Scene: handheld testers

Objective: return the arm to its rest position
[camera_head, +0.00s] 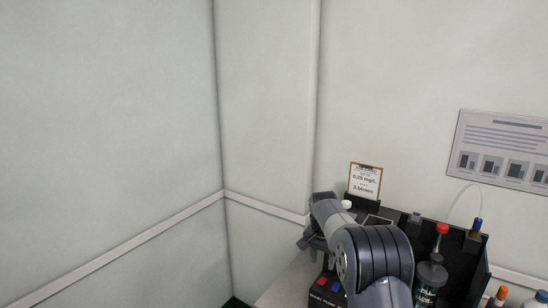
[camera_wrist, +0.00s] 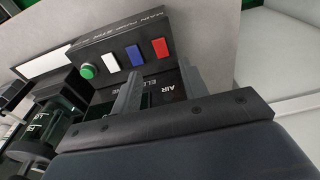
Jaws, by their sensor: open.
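My arm reaches up from the bottom of the head view and bends over the left end of the bench. My gripper (camera_head: 313,243) is at its far end, partly hidden by my own arm links. In the wrist view my gripper (camera_wrist: 160,85) has its two grey fingers apart, with nothing between them. The fingers point toward a black box (camera_wrist: 120,45) with a green button (camera_wrist: 87,71) and white, blue and red rectangles on its face. I cannot tell whether the fingertips touch the box.
A black case (camera_head: 462,262) stands right of my arm, with a red-topped dark bottle (camera_head: 430,275) in front. A small sign (camera_head: 365,181) stands behind. An orange-capped bottle (camera_head: 500,296) is at the lower right. Walls close off the left and back. Space above my arm is clear.

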